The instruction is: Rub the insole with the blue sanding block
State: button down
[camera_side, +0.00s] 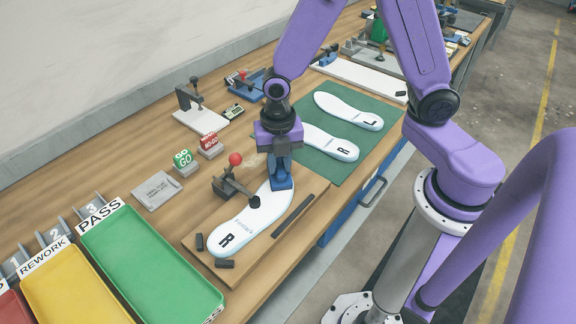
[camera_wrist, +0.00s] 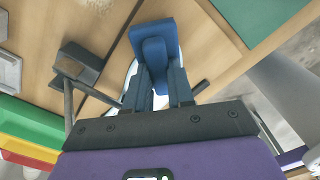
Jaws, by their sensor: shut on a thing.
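A white insole (camera_side: 243,224) marked R lies on a wooden fixture board (camera_side: 200,245), with a toggle clamp (camera_side: 235,185) beside and over it. My gripper (camera_side: 281,160) is over the upper end of this insole, pointing down. It is shut on the blue sanding block (camera_side: 281,182), which is at or just above the insole; I cannot tell if they touch. In the wrist view the blue block (camera_wrist: 153,45) sits between the fingers, and only a thin edge of the insole shows around it.
Two more insoles, marked L (camera_side: 348,110) and R (camera_side: 328,143), lie on a green mat (camera_side: 375,143). Green (camera_side: 150,265) and yellow (camera_side: 70,285) trays stand at the lower left. GO (camera_side: 184,162) and NO-GO (camera_side: 209,145) blocks stand left of the fixture.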

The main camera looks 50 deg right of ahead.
jog(key=shift+w, duration=1.25)
notch_tip(320, 180, up, 8)
jog(key=shift+f, duration=0.2)
jog(key=shift+s, duration=0.1)
